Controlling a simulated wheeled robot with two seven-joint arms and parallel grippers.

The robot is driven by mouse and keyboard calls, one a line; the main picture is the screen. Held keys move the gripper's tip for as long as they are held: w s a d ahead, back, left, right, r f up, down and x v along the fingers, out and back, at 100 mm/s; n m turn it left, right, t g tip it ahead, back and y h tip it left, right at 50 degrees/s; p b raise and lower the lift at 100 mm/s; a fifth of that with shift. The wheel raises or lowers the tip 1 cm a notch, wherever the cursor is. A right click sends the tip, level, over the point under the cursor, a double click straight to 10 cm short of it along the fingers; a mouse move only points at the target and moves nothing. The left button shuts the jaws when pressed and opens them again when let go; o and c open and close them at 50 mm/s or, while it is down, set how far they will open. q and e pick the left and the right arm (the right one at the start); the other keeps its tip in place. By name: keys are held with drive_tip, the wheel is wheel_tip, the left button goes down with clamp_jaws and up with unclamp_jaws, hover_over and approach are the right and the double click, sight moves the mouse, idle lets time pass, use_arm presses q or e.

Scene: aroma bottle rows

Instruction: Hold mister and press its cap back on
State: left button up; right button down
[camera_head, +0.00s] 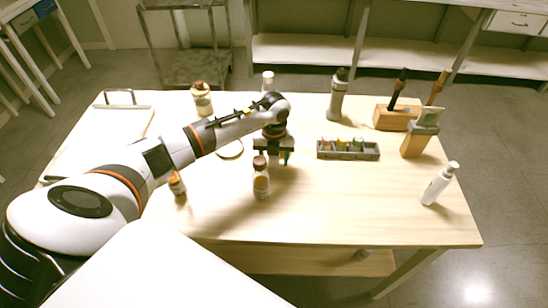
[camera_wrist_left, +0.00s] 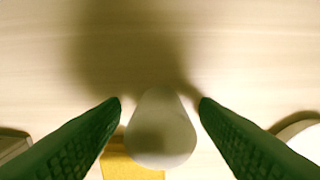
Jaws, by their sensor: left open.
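My left gripper (camera_head: 273,158) reaches over the middle of the table, pointing down, with green fingers. In the left wrist view its two fingertips (camera_wrist_left: 160,103) are apart, with a smooth, pale rounded object (camera_wrist_left: 160,130) between or just below them; contact is not visible. I cannot tell whether this is the mister or its cap. A slim white bottle (camera_head: 439,184), possibly the mister, stands tilted in view at the table's right. My right gripper is not in view.
A grey tray of small bottles (camera_head: 348,150) lies right of the gripper. A white round dish (camera_head: 231,150) is left of it. A jar (camera_head: 201,101), a grey bottle (camera_head: 338,98) and a wooden block (camera_head: 396,118) stand behind. The front right of the table is clear.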

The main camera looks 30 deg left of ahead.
use_arm(q)
drive_tip(key=shift+c, duration=0.6)
drive_tip(key=c, duration=0.9)
drive_tip(key=shift+r, duration=0.1)
wheel_tip(320, 180, up, 10)
drive_tip(key=shift+f+b, duration=0.1)
drive_tip(key=shift+b, duration=0.7)
